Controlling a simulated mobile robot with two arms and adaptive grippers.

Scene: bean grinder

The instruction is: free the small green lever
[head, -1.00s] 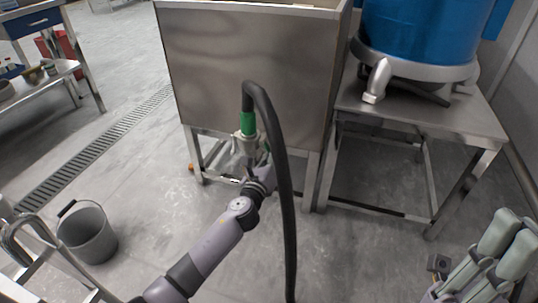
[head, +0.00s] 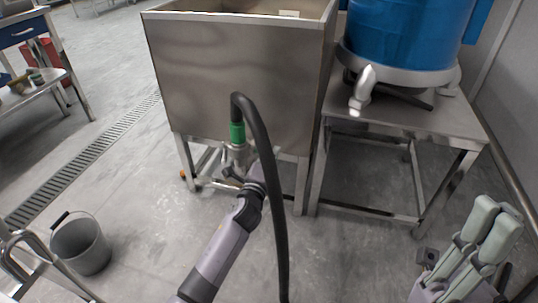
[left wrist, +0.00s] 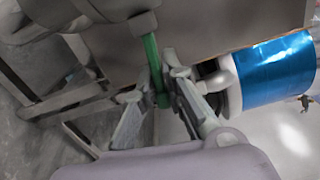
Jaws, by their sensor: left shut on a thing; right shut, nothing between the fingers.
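The small green lever (left wrist: 153,64) hangs below a grey valve body in the left wrist view. My left gripper (left wrist: 156,86) is shut on it, one finger on each side, near its lower end. In the head view my left gripper (head: 236,172) is below the valve (head: 236,153) on the front of the steel tank (head: 235,75), partly hidden by my wrist and the hose. My right gripper (head: 484,232) is shut and empty at the lower right, fingers pointing up, far from the valve.
A blue drum (head: 407,35) stands on a steel table (head: 440,122) at right. A grey bucket (head: 80,246) stands on open floor at left.

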